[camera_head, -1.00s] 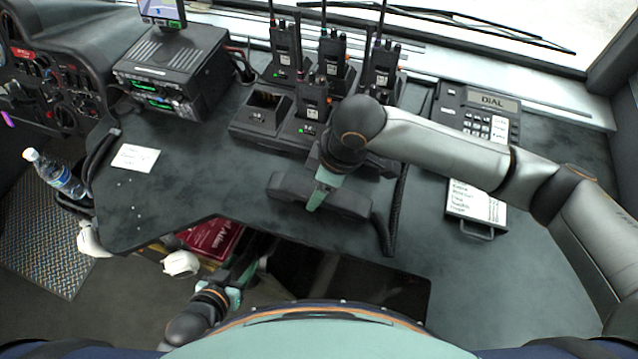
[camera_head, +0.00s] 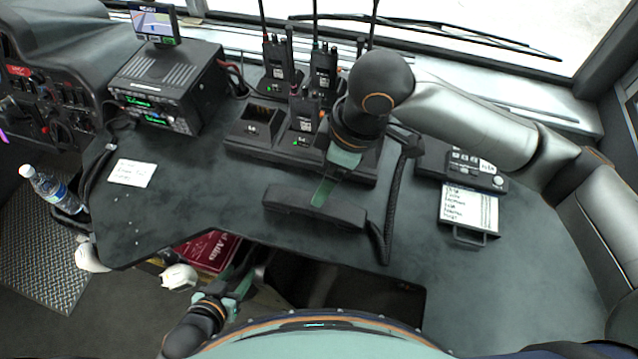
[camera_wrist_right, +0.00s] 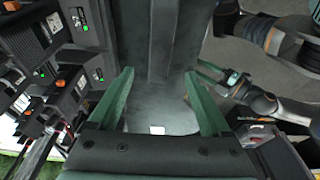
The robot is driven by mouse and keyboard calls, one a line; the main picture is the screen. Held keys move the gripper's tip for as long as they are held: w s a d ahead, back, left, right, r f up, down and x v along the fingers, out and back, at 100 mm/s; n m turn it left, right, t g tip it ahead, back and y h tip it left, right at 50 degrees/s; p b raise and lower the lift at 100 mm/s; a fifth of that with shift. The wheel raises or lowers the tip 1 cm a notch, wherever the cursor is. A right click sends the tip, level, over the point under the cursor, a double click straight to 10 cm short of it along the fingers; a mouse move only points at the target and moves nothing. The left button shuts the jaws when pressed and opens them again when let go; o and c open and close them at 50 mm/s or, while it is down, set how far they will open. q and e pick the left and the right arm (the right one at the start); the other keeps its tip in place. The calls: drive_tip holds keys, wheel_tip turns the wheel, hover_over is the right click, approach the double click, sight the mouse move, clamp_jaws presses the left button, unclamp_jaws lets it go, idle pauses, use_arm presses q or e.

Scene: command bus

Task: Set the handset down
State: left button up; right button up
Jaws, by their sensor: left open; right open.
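The dark handset (camera_head: 288,200) lies on the desk, left of the keypad phone unit (camera_head: 497,181). Its coiled cord (camera_head: 390,215) runs from the handset's right end up along the desk. My right gripper (camera_head: 322,192) is open over the middle of the handset, fingers pointing down and hiding part of it. In the right wrist view the dark handset (camera_wrist_right: 158,40) shows between the two spread green fingers (camera_wrist_right: 158,80); I cannot tell if they touch it. My left gripper (camera_head: 240,280) is open and low, in front of the desk edge.
Several radios in a charger (camera_head: 300,140) stand behind the handset, close to my right wrist. A list card (camera_head: 470,208) lies to the right, and a radio unit (camera_head: 165,85) and a note (camera_head: 132,173) are to the left. The desk between note and handset is clear.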

drive_tip(key=shift+v, duration=1.3)
